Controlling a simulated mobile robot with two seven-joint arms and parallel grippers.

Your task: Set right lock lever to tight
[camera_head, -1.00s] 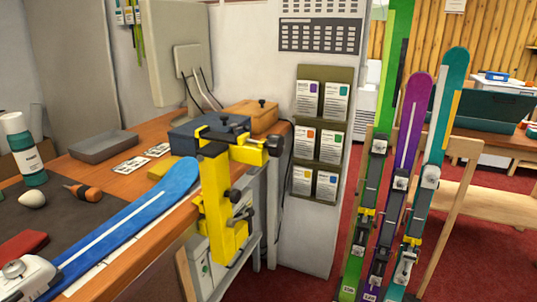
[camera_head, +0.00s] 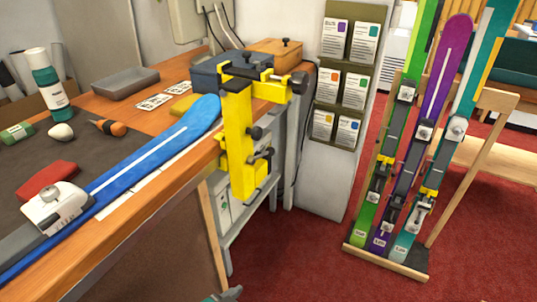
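A yellow clamp vise (camera_head: 238,130) stands on the bench's right edge. It has a black bar and jaws on top, with a dark end piece (camera_head: 299,83) on the right. A black knob (camera_head: 256,132) and a lower black lever-like part (camera_head: 264,156) stick out from its right side. I cannot tell for sure which is the right lock lever, nor whether it is tight. A blue ski (camera_head: 150,155) lies along the bench, its tip beside the vise. Neither gripper clearly shows.
A small grey part (camera_head: 226,294) pokes in at the bottom edge, too little to identify. The wooden bench (camera_head: 150,228) holds a grey tray (camera_head: 125,83), bottles and tools. A ski rack (camera_head: 385,262) stands at right. Red floor (camera_head: 300,255) is clear between bench and rack.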

